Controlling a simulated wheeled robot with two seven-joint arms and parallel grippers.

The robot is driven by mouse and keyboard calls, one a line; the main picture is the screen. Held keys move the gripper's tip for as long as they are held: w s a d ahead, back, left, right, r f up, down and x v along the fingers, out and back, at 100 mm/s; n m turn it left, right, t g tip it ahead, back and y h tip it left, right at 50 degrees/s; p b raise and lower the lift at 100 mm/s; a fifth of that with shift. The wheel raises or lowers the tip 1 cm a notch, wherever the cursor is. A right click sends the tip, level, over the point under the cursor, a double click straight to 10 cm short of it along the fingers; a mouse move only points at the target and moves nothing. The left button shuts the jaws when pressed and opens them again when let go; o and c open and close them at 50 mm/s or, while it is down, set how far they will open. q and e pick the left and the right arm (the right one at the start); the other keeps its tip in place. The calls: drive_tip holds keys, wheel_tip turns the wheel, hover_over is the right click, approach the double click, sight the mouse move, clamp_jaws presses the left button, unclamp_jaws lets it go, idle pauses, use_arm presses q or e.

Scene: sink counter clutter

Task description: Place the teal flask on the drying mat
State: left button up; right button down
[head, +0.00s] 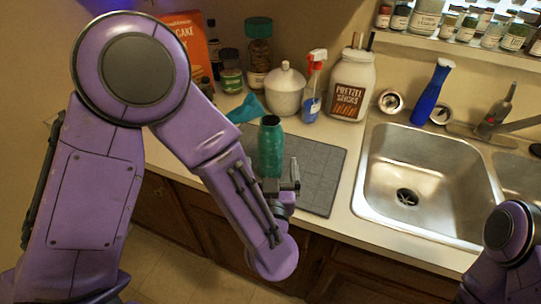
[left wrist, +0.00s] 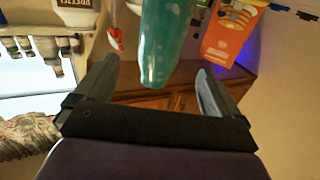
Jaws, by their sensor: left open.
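The teal flask (head: 270,148) is upright in the head view, over the left part of the grey drying mat (head: 318,168). Its lower end is partly hidden by my left gripper (head: 288,190), so I cannot tell whether its base touches the mat. In the left wrist view the flask (left wrist: 163,40) comes down from the top edge, with its near end between the spread fingers of my open left gripper (left wrist: 157,70). Gaps show on both sides of it. My right arm shows at the lower right of the head view, but its gripper is out of view.
A white lidded jar (head: 286,92), a spray bottle (head: 313,88) and a pretzel jar (head: 352,86) stand behind the mat. A teal funnel-like item (head: 246,109) lies behind the flask. The sink (head: 425,180) is to the right. The mat's right part is bare.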

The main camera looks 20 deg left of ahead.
use_arm(q)
drive_tip(key=v, duration=0.4)
drive_tip(key=shift+b, duration=0.3)
idle(1.4)
